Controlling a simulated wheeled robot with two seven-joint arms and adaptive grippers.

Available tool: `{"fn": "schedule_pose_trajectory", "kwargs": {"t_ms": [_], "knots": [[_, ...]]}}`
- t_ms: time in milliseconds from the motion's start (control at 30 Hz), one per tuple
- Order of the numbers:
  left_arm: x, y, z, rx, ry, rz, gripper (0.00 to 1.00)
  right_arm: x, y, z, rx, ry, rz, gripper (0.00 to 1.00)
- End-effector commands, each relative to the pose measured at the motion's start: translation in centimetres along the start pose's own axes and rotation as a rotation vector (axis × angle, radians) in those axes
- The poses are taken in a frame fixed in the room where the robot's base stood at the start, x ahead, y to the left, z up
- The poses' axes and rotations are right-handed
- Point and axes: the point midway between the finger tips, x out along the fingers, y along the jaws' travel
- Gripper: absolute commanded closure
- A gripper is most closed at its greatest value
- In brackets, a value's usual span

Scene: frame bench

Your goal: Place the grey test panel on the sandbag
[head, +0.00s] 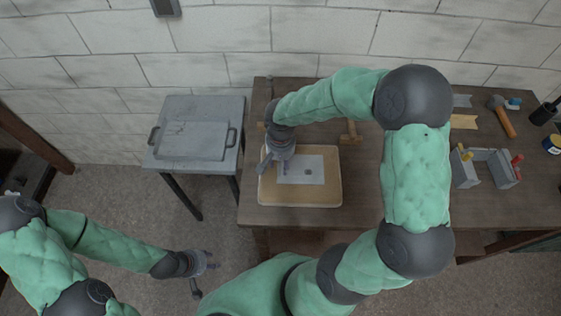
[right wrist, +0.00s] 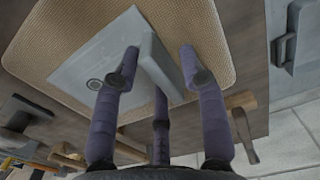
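The grey test panel (head: 310,172), a flat light plate with a dark round mark, lies on the tan sandbag (head: 322,197) on the wooden bench. In the right wrist view the panel (right wrist: 78,72) has a raised grey ridge (right wrist: 158,66) and rests on the woven sandbag (right wrist: 205,30). My right gripper (head: 274,168) is over the panel's left end. In the wrist view its fingers (right wrist: 160,58) stand apart on both sides of the ridge, with a gap at the right finger. My left gripper (head: 207,272) is open and empty, low in front of the side table.
A grey side table (head: 180,105) left of the bench holds a handled tray (head: 190,140). On the bench are a wooden clamp-like piece (head: 351,132), a hammer (head: 503,118) and a grey holder (head: 500,168). A block wall stands behind. My right arm hides part of the bench.

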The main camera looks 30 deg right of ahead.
Motion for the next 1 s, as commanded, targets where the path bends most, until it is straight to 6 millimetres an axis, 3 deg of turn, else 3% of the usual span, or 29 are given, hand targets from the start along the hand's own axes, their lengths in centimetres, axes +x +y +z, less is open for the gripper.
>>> {"fn": "schedule_pose_trajectory", "kwargs": {"t_ms": [367,800,1000], "knots": [[-0.5,0.2,0.0,0.0,0.0,0.0,0.6,-0.8,0.0,-0.1,0.0,0.002,-0.001,0.57],[-1.6,0.6,0.1,0.0,0.0,0.0,0.6,-9.0,-0.1,-0.1,0.0,0.003,-0.002,0.57],[-1.9,0.7,0.1,0.0,0.0,0.0,0.6,-11.5,0.0,0.0,0.0,0.001,0.0,0.57]]}}
